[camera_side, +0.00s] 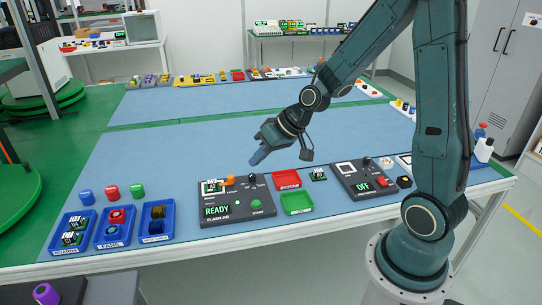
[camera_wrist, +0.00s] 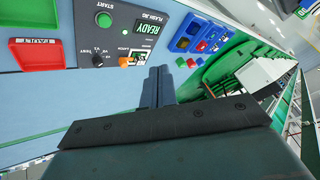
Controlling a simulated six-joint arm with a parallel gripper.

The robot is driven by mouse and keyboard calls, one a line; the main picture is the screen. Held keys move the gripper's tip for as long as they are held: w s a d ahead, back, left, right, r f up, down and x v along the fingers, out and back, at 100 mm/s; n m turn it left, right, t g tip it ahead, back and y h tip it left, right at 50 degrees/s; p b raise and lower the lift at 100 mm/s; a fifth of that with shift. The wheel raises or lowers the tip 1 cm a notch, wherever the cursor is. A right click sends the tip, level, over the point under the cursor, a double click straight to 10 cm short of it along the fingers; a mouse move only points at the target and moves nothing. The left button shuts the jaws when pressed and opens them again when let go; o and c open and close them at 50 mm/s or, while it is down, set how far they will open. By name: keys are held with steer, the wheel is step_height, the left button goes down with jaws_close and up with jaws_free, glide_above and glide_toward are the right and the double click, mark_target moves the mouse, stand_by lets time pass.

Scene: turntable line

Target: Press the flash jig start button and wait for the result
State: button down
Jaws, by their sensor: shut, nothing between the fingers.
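The flash jig (camera_side: 238,208) is a dark box near the front edge of the table, with a lit display (camera_side: 216,211) reading READY. Its green start button (camera_side: 256,204) is on the right part of its top; in the wrist view the button (camera_wrist: 104,20) is at the upper left. A small green board (camera_side: 212,187) with an orange part beside it sits at the back left of the jig. My gripper (camera_side: 258,157) is shut and empty, above the blue mat behind the jig. In the wrist view my gripper (camera_wrist: 158,84) has its fingers together, apart from the jig.
A red tray (camera_side: 286,180) and a green tray (camera_side: 297,203) lie right of the jig. A second dark unit (camera_side: 364,180) reading OFF stands farther right. Blue bins (camera_side: 70,233) with boards, fans and other parts stand at left. The mat behind is mostly clear.

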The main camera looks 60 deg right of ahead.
mark_target(260, 203)
steer(key=w+d+f+m+t, duration=0.1)
steer(key=w+d+f+m, duration=0.2)
steer(key=f, duration=0.4)
steer(key=shift+w+d+f+t, duration=0.3)
steer(key=shift+d+f, duration=0.1)
steer(key=shift+d, duration=0.45)
steer(key=shift+s+f, duration=0.1)
steer(key=shift+f, duration=4.25)
steer(key=shift+f, duration=0.9)
steer(key=shift+r, duration=0.85)
steer(key=shift+r, duration=0.1)
